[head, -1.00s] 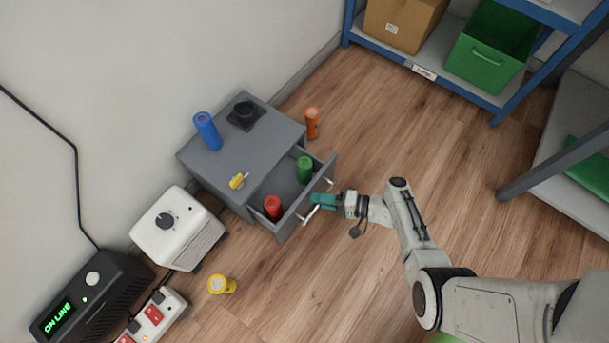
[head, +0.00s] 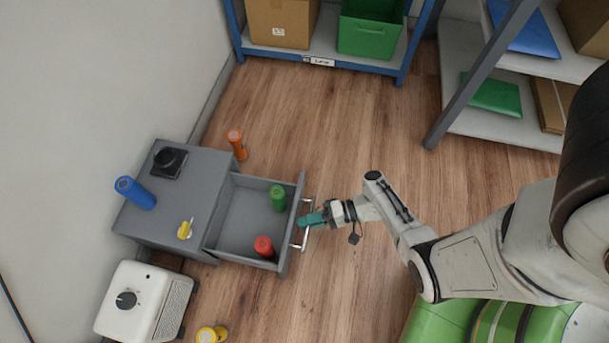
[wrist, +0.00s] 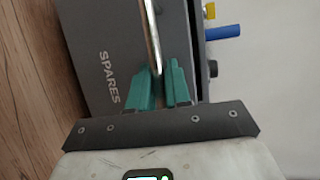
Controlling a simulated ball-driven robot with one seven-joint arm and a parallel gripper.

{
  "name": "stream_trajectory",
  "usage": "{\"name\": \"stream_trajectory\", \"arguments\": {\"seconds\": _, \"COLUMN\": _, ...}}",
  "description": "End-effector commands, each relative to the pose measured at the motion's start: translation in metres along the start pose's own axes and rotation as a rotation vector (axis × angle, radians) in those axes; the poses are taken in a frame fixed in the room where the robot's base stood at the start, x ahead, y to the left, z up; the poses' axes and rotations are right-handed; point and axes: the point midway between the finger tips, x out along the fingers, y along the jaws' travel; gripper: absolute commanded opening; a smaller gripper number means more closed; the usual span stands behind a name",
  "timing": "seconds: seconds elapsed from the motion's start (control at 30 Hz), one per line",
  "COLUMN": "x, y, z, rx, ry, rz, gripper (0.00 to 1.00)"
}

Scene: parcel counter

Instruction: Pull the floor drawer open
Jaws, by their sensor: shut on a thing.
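The grey floor drawer (head: 240,226) stands pulled out of its low grey cabinet (head: 196,171), with its inside showing. A green cylinder (head: 278,198) and a red cylinder (head: 263,246) stand inside it. My gripper (head: 312,219) is at the drawer front, its teal fingers shut on the metal bar handle (head: 307,236). In the wrist view the teal fingers (wrist: 164,90) lie on both sides of the handle bar (wrist: 151,35), beside the front panel marked SPARES (wrist: 85,60).
Floor right of the drawer is clear.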

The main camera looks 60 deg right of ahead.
Motion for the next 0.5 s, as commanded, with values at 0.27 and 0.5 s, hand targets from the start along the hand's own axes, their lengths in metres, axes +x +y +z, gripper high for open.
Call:
{"name": "stream_trajectory", "arguments": {"seconds": 0.27, "x": -0.0009, "y": 0.0013, "z": -0.0011, "rx": 0.000, "ry": 0.005, "rz": 0.004, "gripper": 0.00}}
{"name": "stream_trajectory", "arguments": {"seconds": 0.5, "x": -0.0004, "y": 0.0007, "z": -0.0009, "rx": 0.000, "ry": 0.003, "rz": 0.002, "gripper": 0.24}}
